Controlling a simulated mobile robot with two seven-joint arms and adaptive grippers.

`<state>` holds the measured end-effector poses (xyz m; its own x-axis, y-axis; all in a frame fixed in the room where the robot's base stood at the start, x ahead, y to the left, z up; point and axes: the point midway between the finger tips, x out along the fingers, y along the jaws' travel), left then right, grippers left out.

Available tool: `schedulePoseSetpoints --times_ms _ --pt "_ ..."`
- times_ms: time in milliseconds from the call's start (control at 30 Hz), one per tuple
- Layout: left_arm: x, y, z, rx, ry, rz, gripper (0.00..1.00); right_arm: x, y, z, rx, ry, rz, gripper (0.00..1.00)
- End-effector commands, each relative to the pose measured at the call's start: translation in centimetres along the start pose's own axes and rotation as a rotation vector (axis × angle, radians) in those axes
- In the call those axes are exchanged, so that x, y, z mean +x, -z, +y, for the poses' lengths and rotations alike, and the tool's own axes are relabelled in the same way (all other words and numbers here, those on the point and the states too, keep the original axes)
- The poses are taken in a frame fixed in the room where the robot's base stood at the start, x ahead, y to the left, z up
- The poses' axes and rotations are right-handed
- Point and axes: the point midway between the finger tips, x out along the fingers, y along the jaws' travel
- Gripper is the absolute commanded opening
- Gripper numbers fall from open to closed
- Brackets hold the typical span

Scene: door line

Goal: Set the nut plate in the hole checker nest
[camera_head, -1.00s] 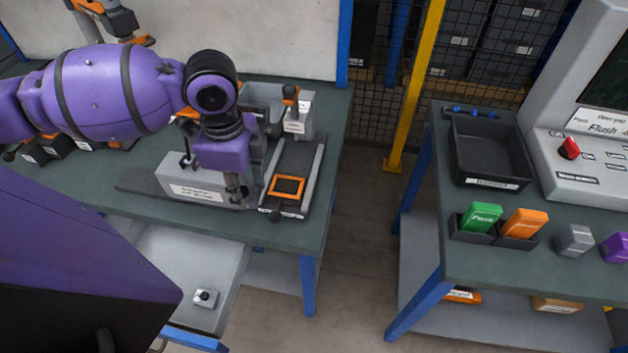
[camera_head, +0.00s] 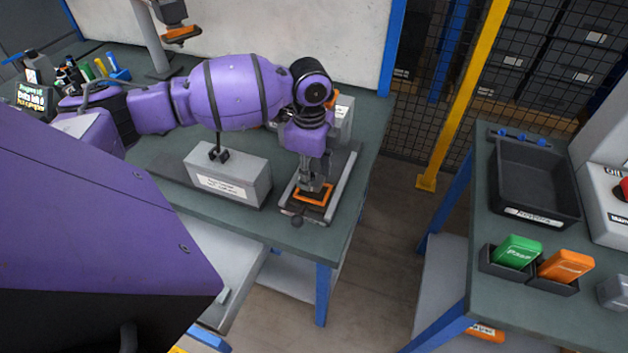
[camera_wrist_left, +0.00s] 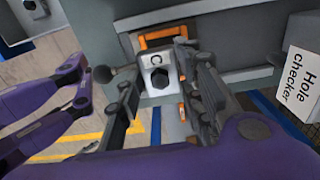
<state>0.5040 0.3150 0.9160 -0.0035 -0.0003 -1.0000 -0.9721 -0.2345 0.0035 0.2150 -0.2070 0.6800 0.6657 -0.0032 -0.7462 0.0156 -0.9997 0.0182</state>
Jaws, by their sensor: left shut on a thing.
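My left gripper (camera_head: 314,184) is low over the orange-framed nest (camera_head: 328,193) at the front of the hole checker fixture (camera_head: 345,172). In the left wrist view, the nut plate (camera_wrist_left: 150,84), pale with a dark hex nut and a letter C, sits between the fingers of my left gripper (camera_wrist_left: 158,92), which is shut on it. Part of the orange frame (camera_wrist_left: 157,37) shows just beyond the plate. I cannot tell whether the plate touches the nest. In the head view the fingers hide the plate. My right gripper is not in view.
A grey labelled block (camera_head: 228,174) with a black piece on top stands left of the fixture. A black ball knob (camera_head: 297,222) sticks out at the fixture's front. Across a floor gap, another bench holds a black tray (camera_head: 524,178) and green and orange cards (camera_head: 518,251).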

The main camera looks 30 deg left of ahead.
Motion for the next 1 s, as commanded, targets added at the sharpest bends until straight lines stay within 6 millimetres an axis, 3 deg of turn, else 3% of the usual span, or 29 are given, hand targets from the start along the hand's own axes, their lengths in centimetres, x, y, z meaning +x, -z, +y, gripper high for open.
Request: schedulePoseSetpoints --times_ms 167,400,800,833,933,1000 --pt "0.8 0.2 -0.8 0.000 0.002 0.001 0.00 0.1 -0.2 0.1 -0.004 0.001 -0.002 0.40" --pt "4.1 0.2 -1.1 0.000 0.002 0.001 0.00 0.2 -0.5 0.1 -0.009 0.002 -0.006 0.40" --pt "4.5 0.2 -1.1 0.000 0.004 0.000 0.00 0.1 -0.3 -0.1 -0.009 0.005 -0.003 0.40" --pt "4.5 0.1 -1.1 0.000 0.003 0.000 0.39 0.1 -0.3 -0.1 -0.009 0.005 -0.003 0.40" --pt "4.5 0.1 -1.1 0.000 0.003 0.000 0.52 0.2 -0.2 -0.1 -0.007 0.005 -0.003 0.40" --pt "4.5 0.1 -1.1 0.000 0.003 0.000 0.54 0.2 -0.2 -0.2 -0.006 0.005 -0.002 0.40"
